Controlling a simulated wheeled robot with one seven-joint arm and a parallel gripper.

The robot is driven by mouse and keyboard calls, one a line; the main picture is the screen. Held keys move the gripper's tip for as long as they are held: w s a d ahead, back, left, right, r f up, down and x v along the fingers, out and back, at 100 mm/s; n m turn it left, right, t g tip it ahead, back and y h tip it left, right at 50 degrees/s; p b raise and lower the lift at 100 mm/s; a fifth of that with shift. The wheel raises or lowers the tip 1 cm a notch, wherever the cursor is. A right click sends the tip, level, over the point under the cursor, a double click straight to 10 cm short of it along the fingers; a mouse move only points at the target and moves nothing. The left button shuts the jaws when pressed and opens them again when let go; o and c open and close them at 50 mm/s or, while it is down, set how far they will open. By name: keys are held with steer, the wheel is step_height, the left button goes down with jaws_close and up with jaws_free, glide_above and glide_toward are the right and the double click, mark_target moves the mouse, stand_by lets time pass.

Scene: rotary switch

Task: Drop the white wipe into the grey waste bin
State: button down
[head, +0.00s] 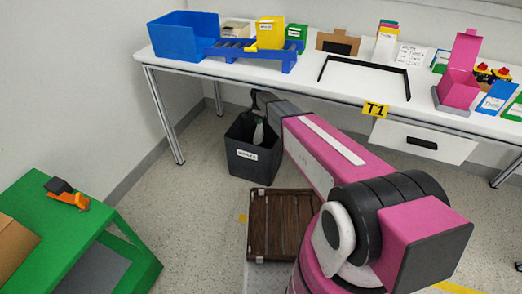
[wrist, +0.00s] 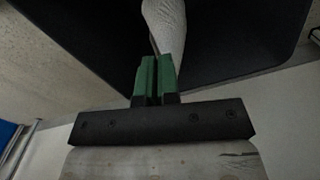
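The grey waste bin (head: 254,165), with a white label on its front, stands on the floor below the table's front edge. My gripper (head: 259,115) is over the bin's opening and points down. In the wrist view its green-padded fingers (wrist: 157,73) are close together, with the white wipe (wrist: 165,24) coming out from between their tips. The wipe also shows in the head view (head: 259,132), hanging at the bin's mouth, within its rim. The bin's dark inside (wrist: 235,35) surrounds the wipe in the wrist view. The bin's floor cannot be made out.
A white table (head: 290,80) stands behind and above the bin, with a blue crate (head: 184,36), a yellow box (head: 270,32) and a pink box (head: 459,78) on it. A brown slatted crate (head: 283,225) is in front. A green bench (head: 60,220) is at left. Floor between is clear.

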step_height(320, 180, down, 6)
steer(key=shift+w, duration=0.3)
stand_by(0.4)
steer(key=shift+a+f, duration=0.1)
jaws_free()
stand_by(0.6)
steer(key=shift+r, duration=2.75)
